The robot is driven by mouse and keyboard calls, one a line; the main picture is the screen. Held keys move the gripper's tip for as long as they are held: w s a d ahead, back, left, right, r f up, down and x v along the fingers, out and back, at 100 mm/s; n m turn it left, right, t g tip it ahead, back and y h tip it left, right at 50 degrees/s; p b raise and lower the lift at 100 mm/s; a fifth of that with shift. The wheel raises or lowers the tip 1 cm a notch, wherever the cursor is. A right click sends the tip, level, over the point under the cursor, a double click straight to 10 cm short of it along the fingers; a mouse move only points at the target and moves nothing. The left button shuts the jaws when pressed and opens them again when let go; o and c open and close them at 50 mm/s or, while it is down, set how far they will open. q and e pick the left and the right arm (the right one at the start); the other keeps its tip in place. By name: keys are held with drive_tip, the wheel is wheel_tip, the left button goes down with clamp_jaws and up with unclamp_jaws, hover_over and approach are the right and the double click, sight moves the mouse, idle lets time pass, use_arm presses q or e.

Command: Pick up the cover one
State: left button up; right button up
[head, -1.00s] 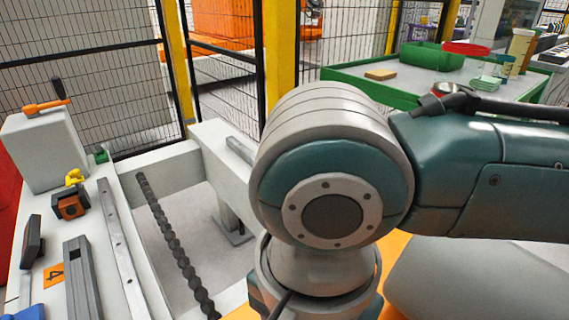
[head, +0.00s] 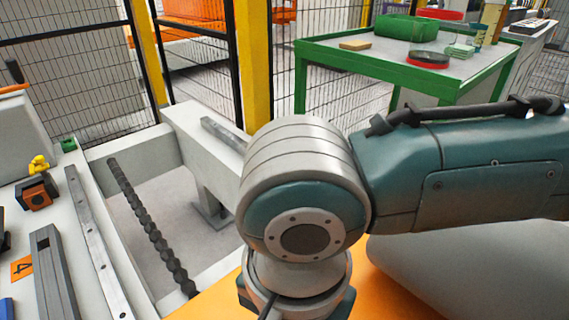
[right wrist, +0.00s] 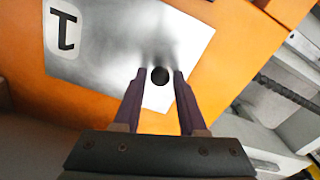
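In the right wrist view a flat grey metal plate marked 1 (right wrist: 105,48) lies on an orange surface; I take it to be cover one. A round black spot (right wrist: 159,76), a knob or a hole, shows near its lower edge. My right gripper (right wrist: 159,74) is open, its two purple fingers apart on either side of the black spot. I cannot tell how far the fingertips are above the plate. In the head view my right arm hides the right gripper and the plate. My left gripper is in neither view.
A green-edged table (head: 315,54) at the back holds a green bin (head: 405,28) and a red round dish (head: 430,60). A white gantry frame (head: 150,158) and a dark twisted rod (head: 150,227) stand left of my arm. An orange surface (head: 215,300) lies below.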

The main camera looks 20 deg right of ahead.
clamp_jaws()
drive_tip(key=shift+r, duration=0.1)
idle(0.5)
